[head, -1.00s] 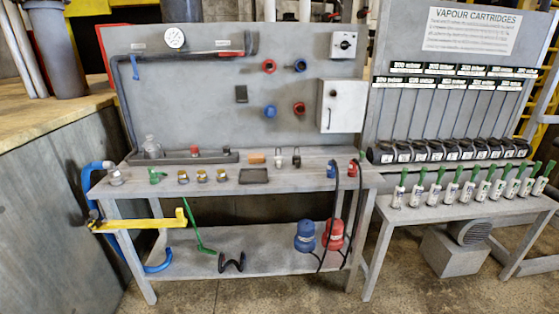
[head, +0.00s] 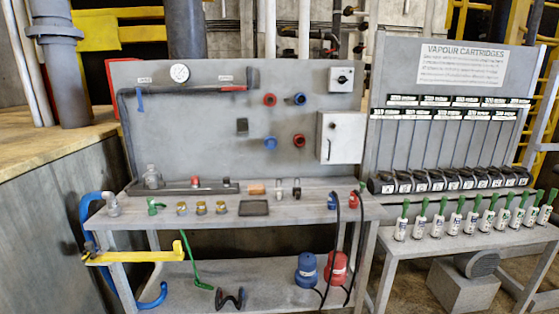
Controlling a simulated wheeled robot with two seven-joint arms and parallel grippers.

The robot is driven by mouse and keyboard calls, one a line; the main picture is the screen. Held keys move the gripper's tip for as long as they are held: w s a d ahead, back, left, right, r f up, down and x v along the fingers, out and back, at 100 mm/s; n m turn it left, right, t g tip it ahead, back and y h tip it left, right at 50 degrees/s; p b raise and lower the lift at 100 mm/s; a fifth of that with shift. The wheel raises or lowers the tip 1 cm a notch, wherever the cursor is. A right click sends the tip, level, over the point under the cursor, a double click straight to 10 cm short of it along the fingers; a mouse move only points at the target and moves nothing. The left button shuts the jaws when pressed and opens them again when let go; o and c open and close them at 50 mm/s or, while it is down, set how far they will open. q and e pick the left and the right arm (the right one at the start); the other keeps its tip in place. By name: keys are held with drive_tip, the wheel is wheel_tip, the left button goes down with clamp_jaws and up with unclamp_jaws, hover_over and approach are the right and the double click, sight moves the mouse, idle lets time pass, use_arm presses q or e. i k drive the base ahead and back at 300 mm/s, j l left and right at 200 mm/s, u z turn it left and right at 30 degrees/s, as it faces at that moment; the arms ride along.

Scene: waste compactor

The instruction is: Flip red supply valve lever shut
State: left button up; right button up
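A red lever (head: 227,88) lies roughly level along the dark pipe (head: 190,91) near the top of the grey back panel (head: 200,130). A small white label sits above it. A blue lever (head: 140,101) hangs downward on the same pipe at the left, under another label. A round white gauge (head: 180,73) is between them. Neither of my grippers is in view, and nothing touches the red lever. The lettering on the labels is too small to read.
A grey bench (head: 290,208) with fittings stands below the panel. A grey box (head: 341,137) and a switch (head: 342,79) are on its right. A cartridge rack (head: 447,130) and a table of green-topped bottles (head: 470,235) stand further right. A yellow bar (head: 135,257) sticks out front left.

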sight(224, 89)
drive_tip(key=i+j+u, duration=0.2)
drive_tip(key=i+j, duration=0.25)
drive_tip(key=i+j+u, duration=0.2)
drive_tip(key=i+j, duration=0.2)
drive_tip(key=i, duration=0.15)
drive_tip(key=i+j+u, duration=0.25)
drive_tip(key=i, duration=0.3)
